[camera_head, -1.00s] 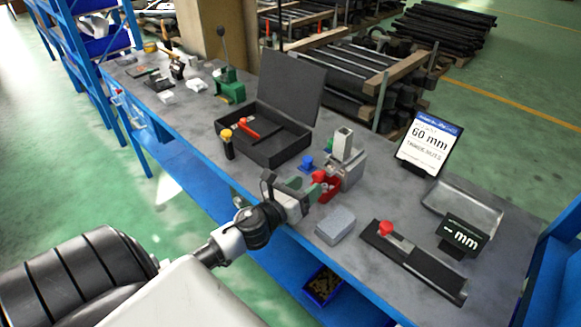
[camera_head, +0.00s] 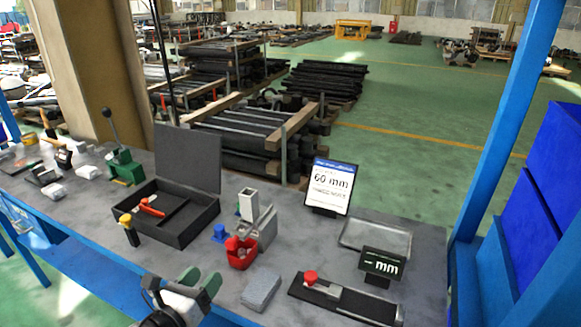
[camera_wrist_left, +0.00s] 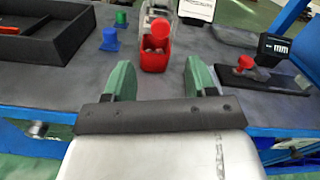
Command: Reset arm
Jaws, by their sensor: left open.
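My left gripper (camera_head: 200,283) is at the bottom of the head view, near the front edge of the workbench (camera_head: 110,252). Its two green fingers stand apart in the left wrist view (camera_wrist_left: 160,82), with nothing between them. A red cup-like part (camera_head: 240,254) stands on the bench beyond the fingertips, against a grey metal block (camera_head: 265,230). The red part also shows in the left wrist view (camera_wrist_left: 155,50), apart from the fingers. My right gripper is not in view.
A black open case (camera_head: 180,235) holds a red tool. A blue part (camera_head: 219,233), a grey block (camera_head: 261,291), a black fixture with a red knob (camera_head: 345,301), a "60 mm" sign (camera_head: 331,186) and an "mm" display (camera_head: 381,265) stand on the bench. A metal tray (camera_head: 376,240) lies at right.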

